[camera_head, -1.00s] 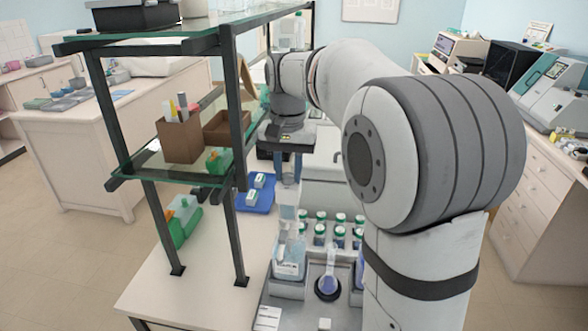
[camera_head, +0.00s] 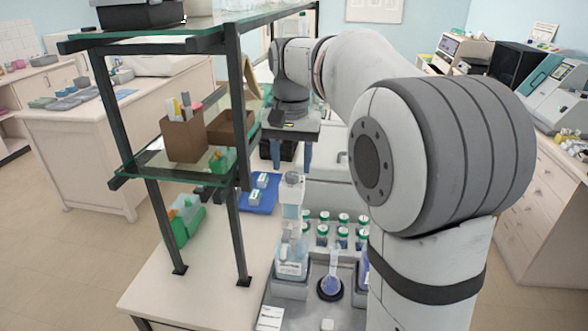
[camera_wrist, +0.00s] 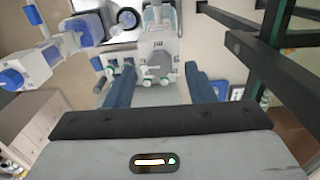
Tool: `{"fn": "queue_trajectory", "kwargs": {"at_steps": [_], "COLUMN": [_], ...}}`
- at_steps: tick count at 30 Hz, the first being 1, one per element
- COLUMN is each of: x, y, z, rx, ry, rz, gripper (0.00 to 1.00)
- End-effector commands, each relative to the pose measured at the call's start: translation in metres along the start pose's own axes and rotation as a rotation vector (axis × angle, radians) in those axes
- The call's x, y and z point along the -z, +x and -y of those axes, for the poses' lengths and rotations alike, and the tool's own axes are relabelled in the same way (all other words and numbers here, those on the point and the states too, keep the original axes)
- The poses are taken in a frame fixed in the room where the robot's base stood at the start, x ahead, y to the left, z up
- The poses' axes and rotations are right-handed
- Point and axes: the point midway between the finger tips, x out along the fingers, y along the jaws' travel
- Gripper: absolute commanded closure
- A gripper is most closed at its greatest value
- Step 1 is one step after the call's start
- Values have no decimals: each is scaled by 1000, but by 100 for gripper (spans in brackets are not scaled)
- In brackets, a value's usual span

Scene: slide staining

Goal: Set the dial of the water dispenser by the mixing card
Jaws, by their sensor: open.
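The water dispenser (camera_head: 291,198) is a white pump head on a clear bottle (camera_head: 291,258) in a grey tray. The wrist view shows its white face with an "ml" mark and a round grey dial (camera_wrist: 158,60); the dial's setting is too small to read. My gripper (camera_head: 291,165) is open, its two blue fingers above and behind the dispenser head in the head view. In the wrist view the dispenser face lies ahead, between the fingers (camera_wrist: 160,88), with nothing held. A white printed card (camera_head: 270,318), perhaps the mixing card, lies at the front; its text is unreadable.
A flask with blue liquid (camera_head: 331,286) stands on a black ring. Several green-capped bottles (camera_head: 342,232) stand behind it. A blue-liquid bottle (camera_head: 364,270) is partly hidden by my arm. A glass shelf with dark posts (camera_head: 238,150) stands close left of my gripper.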

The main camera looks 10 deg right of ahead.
Motion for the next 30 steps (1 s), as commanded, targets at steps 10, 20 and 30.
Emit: {"fn": "queue_trajectory", "kwargs": {"at_steps": [10, 20, 30], "x": [-2, -2, -48], "y": [-50, -54, -20], "z": [-1, -1, -28], "rx": [0, 0, 26], "ry": [0, 0, -95], "rz": [-1, 0, -66], "gripper": [51, 51, 51]}}
